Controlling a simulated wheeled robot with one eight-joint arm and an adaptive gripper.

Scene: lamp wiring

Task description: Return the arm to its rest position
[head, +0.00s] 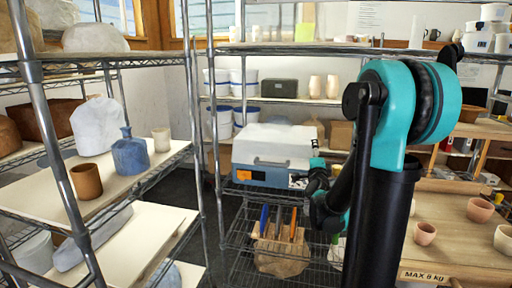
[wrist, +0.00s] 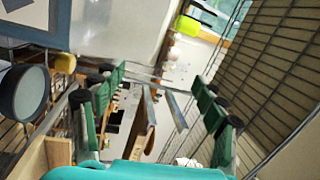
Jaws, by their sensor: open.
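My arm rises at the right of the head view, with a large teal and black joint above a black link. Its far end shows as smaller teal and black parts in front of the wire shelf, partly hidden behind the black link; the fingers are not clear there. In the wrist view my gripper (wrist: 159,76) has its two green and black fingers wide apart. Nothing is between them. The wrist view is tilted, with shelving and a wire rack beyond the fingers.
A metal shelf (head: 189,148) at left holds a brown cup (head: 86,181), a blue bottle (head: 130,153) and wrapped lumps. A wooden table (head: 455,240) with small pots is at right.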

